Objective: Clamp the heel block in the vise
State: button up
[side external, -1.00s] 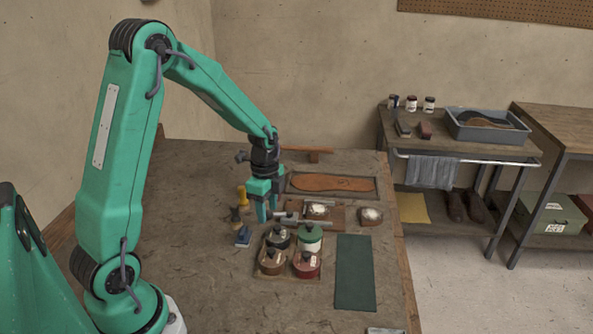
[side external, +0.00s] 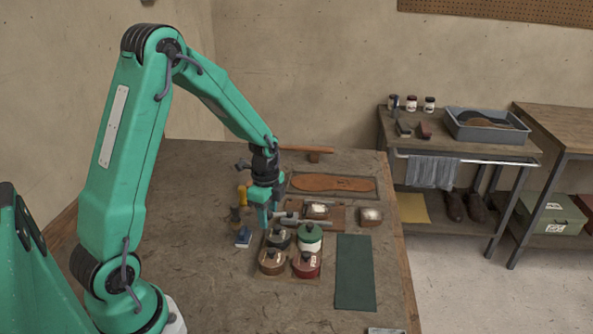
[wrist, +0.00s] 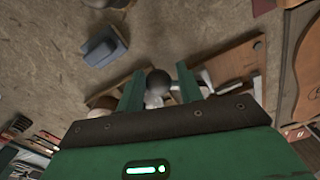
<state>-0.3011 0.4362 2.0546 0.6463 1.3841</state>
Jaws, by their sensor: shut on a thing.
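The vise (side external: 330,222) is a low brown wooden base with grey metal parts, right of my gripper; its base also shows in the wrist view (wrist: 235,62). A brown block with a pale top (side external: 317,209), which looks like the heel block, sits in the vise. I cannot tell how tightly the jaws hold it. My gripper (side external: 264,224) points down at the vise's left end. In the wrist view its fingers (wrist: 159,70) stand either side of a dark round knob (wrist: 158,82) and are shut on it. The side external view hides this grip.
A similar pale-topped block (side external: 370,216) lies right of the vise. Several lidded pots (side external: 309,238) stand close in front. A small blue block (side external: 243,237) lies left of my gripper. A brown sole (side external: 333,183) lies behind the vise. The green mat (side external: 355,272) is clear.

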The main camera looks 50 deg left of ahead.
jog(key=shift+s, duration=0.1)
jog(key=shift+w+a, duration=0.3)
jog(key=shift+a, duration=0.25)
jog(key=shift+w+a, duration=0.25)
jog(key=shift+a, duration=0.25)
jog(key=shift+w+a, duration=0.1)
jog(key=shift+a, duration=0.05)
jog(key=shift+w+a, duration=0.7)
jog(key=shift+a, duration=0.05)
jog(key=shift+w+a, duration=0.1)
jog(key=shift+w, duration=0.1)
dwell(0.4)
jog(key=shift+w+a, duration=0.35)
jog(key=shift+w, duration=0.2)
